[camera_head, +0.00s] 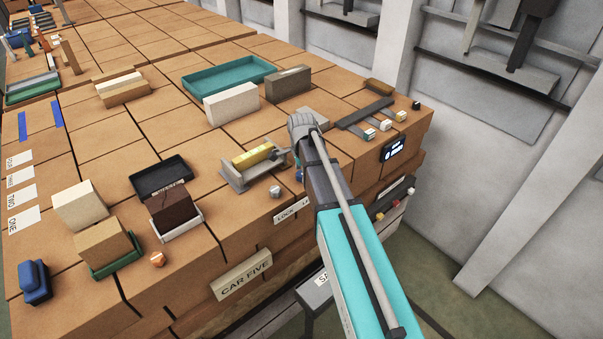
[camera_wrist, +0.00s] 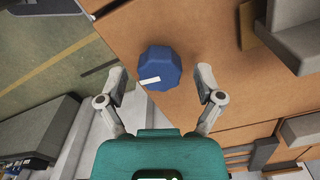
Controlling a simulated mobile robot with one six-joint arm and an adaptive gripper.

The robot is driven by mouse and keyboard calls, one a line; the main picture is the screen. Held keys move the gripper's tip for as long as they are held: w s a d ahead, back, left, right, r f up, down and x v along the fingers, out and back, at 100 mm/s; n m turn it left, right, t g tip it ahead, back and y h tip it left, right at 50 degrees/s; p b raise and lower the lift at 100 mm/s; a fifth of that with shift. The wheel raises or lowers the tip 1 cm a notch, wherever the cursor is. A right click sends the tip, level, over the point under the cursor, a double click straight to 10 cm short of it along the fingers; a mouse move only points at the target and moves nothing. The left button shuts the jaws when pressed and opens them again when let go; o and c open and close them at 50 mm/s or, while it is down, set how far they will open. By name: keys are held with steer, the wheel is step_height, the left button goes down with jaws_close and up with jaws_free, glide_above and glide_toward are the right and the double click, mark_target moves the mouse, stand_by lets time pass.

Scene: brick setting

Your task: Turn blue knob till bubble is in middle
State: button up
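The blue knob (camera_wrist: 160,67) is faceted and carries a white mark near its lower left edge in the wrist view. My gripper (camera_wrist: 162,74) is open, with one finger to each side of the knob and visible gaps beside it. In the head view a small piece of the blue knob (camera_head: 298,175) shows at the left edge of my arm, which hides the rest and my fingers. A yellow bar, likely the level (camera_head: 252,155), sits in a grey bracket (camera_head: 236,178) left of my arm. I cannot make out its bubble.
A small grey cube (camera_head: 275,192) lies near the bracket, and a "LOCK" label (camera_head: 288,215) is on the front edge. A dark tray (camera_head: 160,177), a brown block (camera_head: 172,205) and a teal tray (camera_head: 212,81) stand farther left. Grey blocks lie beyond my arm.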

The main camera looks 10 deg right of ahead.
steer(key=c, duration=0.9)
steer(key=shift+n, duration=0.5)
steer(key=n, duration=0.9)
steer(key=shift+n, duration=0.4)
steer(key=n, duration=0.4)
